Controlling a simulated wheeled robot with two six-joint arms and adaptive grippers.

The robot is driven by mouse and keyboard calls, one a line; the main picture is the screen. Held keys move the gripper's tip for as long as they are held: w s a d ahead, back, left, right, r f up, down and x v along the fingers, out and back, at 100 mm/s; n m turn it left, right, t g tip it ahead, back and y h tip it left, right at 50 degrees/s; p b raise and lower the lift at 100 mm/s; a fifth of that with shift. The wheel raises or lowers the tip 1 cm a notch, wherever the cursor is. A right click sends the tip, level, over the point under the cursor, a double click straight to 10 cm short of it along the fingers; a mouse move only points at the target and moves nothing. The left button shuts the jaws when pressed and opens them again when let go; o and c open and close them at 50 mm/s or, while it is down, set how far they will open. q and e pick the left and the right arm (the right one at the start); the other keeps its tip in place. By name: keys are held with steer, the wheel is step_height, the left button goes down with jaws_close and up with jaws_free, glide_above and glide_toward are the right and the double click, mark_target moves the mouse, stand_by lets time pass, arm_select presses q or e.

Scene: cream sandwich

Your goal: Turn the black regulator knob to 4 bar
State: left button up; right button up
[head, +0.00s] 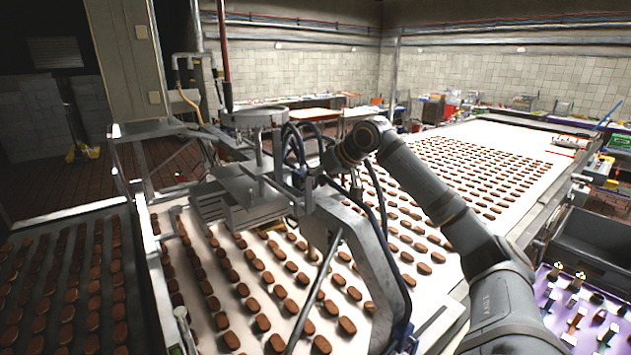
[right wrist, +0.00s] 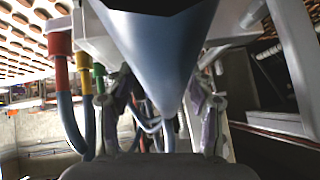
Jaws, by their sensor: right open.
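I cannot make out the black regulator knob or its scale in either view. My right arm reaches from the lower right in the head view to the depositor machine (head: 262,190). Its gripper end is dark and largely lost among the machine's hoses and frame there. In the right wrist view my right gripper (right wrist: 162,95) is open, with one finger on each side of a shiny metal cone (right wrist: 155,50). My left gripper is not in view.
Hoses with red (right wrist: 60,57), yellow (right wrist: 83,80) and green (right wrist: 99,78) fittings hang left in the wrist view. The machine's curved grey frame (head: 385,265) stands close to my arm. Rows of brown biscuits cover the white conveyor (head: 535,135). A purple tray (head: 548,308) lies at lower right.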

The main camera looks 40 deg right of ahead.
steer(key=shift+r, duration=0.1)
step_height(320, 180, up, 10)
stand_by(0.4)
stand_by(0.5)
